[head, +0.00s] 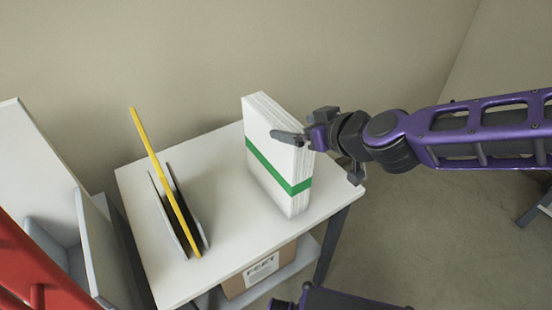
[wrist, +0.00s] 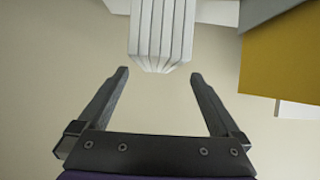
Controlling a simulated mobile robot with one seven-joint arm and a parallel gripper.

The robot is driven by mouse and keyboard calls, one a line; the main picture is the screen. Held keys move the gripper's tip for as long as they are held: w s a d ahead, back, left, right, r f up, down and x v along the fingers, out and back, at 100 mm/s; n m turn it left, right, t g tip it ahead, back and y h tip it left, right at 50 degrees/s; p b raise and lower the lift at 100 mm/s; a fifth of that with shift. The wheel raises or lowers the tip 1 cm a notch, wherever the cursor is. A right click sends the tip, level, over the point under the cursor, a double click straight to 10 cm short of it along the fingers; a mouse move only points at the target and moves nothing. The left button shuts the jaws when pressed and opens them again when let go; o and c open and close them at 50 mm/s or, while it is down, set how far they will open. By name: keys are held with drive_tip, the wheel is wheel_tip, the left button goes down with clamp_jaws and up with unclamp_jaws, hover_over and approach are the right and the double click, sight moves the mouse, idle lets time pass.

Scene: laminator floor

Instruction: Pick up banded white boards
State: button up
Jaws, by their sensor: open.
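The banded white boards (head: 265,160) stand upright as a stack on the white table, with a green band around them. My gripper (head: 303,132) is at the upper right edge of the stack in the head view. One dark finger shows in front of the broad white face; the other is partly hidden. In the wrist view, my gripper (wrist: 159,76) is open with nothing between its fingers. The boards' edges (wrist: 162,30) show just beyond the fingertips, roughly centred between them. The band is not visible there. I cannot tell whether a finger touches the boards.
A rack (head: 168,215) holding a thin yellow board (head: 160,170) stands on the table (head: 225,255) left of the stack. A labelled cardboard box (head: 262,272) sits on the shelf below. A wall is close behind. White panels and a red part (head: 40,265) are at far left.

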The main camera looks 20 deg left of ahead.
sight(283, 128)
drive_tip(key=shift+b+x, duration=0.45)
drive_tip(key=shift+x, duration=1)
drive_tip(key=x, duration=0.1)
drive_tip(key=b+x, duration=0.2)
drive_tip(key=x, duration=0.1)
drive_tip(key=shift+d+f, duration=0.2)
drive_tip(key=shift+f, duration=0.3)
drive_tip(key=shift+w+a+f, duration=0.15)
drive_tip(key=shift+w+a, duration=0.15)
drive_tip(key=shift+w, duration=0.05)
drive_tip(key=shift+c, duration=0.2)
clamp_jaws()
